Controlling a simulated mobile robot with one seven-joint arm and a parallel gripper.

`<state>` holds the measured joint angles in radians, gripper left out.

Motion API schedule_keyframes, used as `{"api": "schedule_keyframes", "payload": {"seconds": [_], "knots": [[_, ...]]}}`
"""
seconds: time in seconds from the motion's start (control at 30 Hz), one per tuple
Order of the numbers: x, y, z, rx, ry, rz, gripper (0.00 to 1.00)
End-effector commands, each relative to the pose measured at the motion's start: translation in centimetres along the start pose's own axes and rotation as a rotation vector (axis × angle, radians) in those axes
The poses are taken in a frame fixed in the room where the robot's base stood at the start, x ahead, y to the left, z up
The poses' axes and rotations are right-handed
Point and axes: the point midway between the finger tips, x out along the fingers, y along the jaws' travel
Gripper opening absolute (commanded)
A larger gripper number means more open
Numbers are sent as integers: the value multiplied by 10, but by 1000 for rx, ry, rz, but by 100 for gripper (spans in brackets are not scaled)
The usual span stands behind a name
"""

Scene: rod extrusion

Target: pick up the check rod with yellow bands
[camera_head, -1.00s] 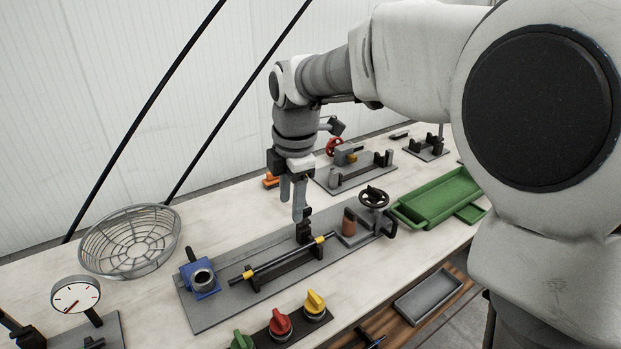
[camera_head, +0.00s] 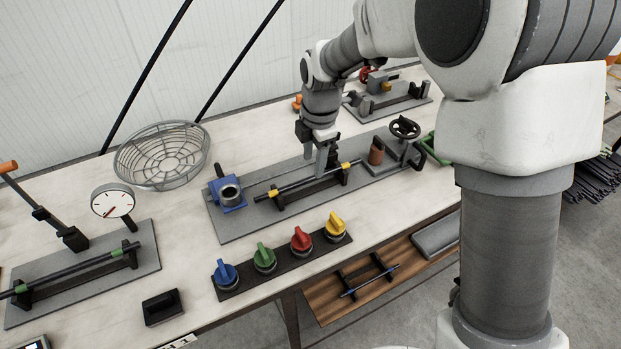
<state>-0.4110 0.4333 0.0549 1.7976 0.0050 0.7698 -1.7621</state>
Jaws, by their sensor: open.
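The check rod with yellow bands (camera_head: 297,184) is dark and lies across a black cradle on a grey plate (camera_head: 236,226). Yellow bands show near both ends, at the left and at the right. My gripper (camera_head: 321,171) points down over the rod, right of its middle. It is open. The fingers hide a little of the rod there, and I cannot tell whether they touch it.
A blue fixture with a round opening (camera_head: 228,193) stands left of the rod, and a handwheel fixture (camera_head: 404,138) right. Several coloured knobs (camera_head: 301,240) sit in front. A wire basket (camera_head: 161,156) is behind left. A green-banded rod (camera_head: 75,266) lies at far left.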

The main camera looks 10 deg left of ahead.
Motion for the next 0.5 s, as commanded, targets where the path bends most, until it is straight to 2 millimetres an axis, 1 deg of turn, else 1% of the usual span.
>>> {"api": "schedule_keyframes", "payload": {"seconds": [0.3,0.4,0.5], "knots": [[42,1,0,0,1,-3,53],[50,1,0,0,1,-3,53],[52,2,1,1,0,-1,53]]}}
